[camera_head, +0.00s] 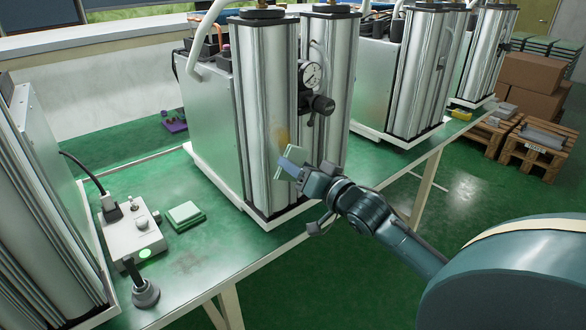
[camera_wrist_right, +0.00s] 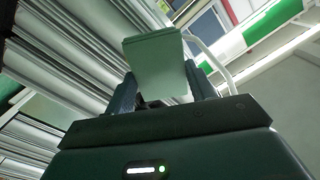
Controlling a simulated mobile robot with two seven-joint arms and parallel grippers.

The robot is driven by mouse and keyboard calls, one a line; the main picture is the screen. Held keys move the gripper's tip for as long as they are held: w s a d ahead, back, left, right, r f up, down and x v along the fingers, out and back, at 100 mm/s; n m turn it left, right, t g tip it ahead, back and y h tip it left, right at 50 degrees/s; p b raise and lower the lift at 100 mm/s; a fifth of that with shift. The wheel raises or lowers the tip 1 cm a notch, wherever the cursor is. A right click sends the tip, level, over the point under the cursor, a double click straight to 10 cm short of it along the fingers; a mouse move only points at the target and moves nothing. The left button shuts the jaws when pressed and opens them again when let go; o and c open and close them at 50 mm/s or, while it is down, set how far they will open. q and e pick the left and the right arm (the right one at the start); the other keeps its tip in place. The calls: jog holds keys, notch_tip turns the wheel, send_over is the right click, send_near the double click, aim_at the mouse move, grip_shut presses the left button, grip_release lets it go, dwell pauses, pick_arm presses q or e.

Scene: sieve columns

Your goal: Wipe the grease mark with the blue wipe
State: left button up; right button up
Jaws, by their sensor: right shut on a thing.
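My right gripper (camera_head: 292,170) is shut on a folded pale green wipe (camera_head: 297,153), which also shows in the wrist view (camera_wrist_right: 157,65) standing out between the fingers. The wipe looks pale green, not blue. A brownish smear, the grease mark (camera_head: 280,135), is on the front metal column (camera_head: 266,100), just above and left of the wipe. The wipe is close to the column; I cannot tell whether it touches. A second folded pale green cloth (camera_head: 184,214) lies on the green bench. My left gripper is not in view.
A pressure gauge with a black knob (camera_head: 320,104) juts out right of the column. A white control box (camera_head: 131,232) and a black-handled object (camera_head: 146,292) stand on the bench (camera_head: 200,258) at lower left. More columns (camera_head: 413,75) stand behind.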

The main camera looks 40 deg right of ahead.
aim_at(270, 147)
pick_arm(q)
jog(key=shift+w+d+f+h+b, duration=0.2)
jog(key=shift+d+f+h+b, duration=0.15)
jog(key=shift+b, duration=0.7)
pick_arm(e)
jog(key=w, duration=0.6)
jog(key=shift+a, duration=0.2)
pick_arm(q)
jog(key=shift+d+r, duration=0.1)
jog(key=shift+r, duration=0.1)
pick_arm(e)
jog(key=shift+w, duration=0.95)
